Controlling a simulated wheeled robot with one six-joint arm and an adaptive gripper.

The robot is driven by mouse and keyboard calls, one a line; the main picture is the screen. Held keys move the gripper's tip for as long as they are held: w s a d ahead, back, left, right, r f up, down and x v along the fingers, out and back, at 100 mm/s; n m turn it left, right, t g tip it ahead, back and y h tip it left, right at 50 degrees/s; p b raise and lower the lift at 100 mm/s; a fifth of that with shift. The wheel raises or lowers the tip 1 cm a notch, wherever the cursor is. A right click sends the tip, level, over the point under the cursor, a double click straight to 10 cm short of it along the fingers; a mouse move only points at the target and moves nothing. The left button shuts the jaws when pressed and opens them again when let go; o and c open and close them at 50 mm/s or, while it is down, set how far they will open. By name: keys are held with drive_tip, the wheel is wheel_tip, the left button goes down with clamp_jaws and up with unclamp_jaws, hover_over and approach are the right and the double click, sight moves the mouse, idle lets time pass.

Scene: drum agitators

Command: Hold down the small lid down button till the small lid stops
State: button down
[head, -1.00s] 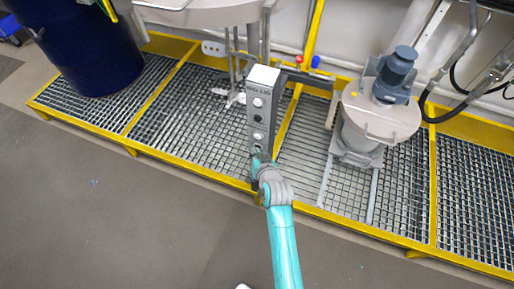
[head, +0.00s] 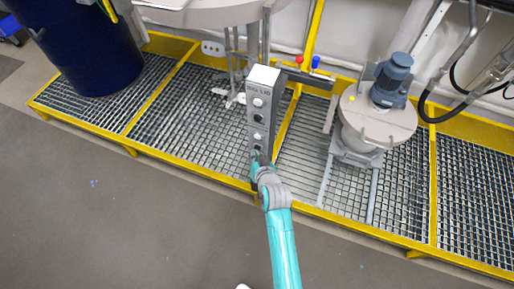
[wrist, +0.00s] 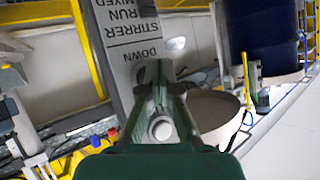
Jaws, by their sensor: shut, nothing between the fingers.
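The grey control post (head: 262,105) stands upright at the platform's front edge, with a column of buttons on its face. My gripper (head: 256,160) is shut and empty, at the lower part of this face. In the wrist view my gripper (wrist: 162,75) points at the panel (wrist: 135,45), just below the word DOWN. A white round button (wrist: 162,130) shows between the finger links. The fingertips hide what lies under them, so I cannot tell which button they touch. The small lid (head: 372,118), round and grey with a blue motor (head: 393,78), sits over the small vessel at right.
A dark blue drum (head: 85,45) stands at left on the yellow-edged grating (head: 190,110). A large round lid (head: 215,12) is at the top. Red and blue knobs (head: 307,61) are behind the post. The front floor is clear.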

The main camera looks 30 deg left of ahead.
drive_tip(key=shift+s+d, duration=0.1)
drive_tip(key=shift+s, duration=0.3)
drive_tip(key=s, duration=0.2)
drive_tip(key=s+d, duration=0.1)
drive_tip(key=s, duration=0.2)
idle(0.4)
drive_tip(key=shift+d, duration=0.1)
idle(0.3)
drive_tip(key=s+d+m+t+h, duration=0.1)
drive_tip(key=s+d, duration=0.3)
drive_tip(key=d, duration=0.6)
drive_tip(key=s+d+m+t+h, duration=0.2)
drive_tip(key=s+d, duration=0.1)
drive_tip(key=d, duration=0.7)
drive_tip(key=s+d+m+t+h, duration=0.1)
drive_tip(key=s+d, duration=0.3)
drive_tip(key=d, duration=0.6)
drive_tip(key=s+d+r+m+t+h, duration=0.3)
drive_tip(key=s+d+r+h, duration=0.2)
drive_tip(key=s+d+r, duration=0.8)
drive_tip(key=s+r, duration=0.3)
drive_tip(key=s, duration=0.1)
drive_tip(key=shift+s+d+r+m+h, duration=0.25)
drive_tip(key=shift+d+m+h, duration=0.05)
drive_tip(key=shift+d, duration=0.05)
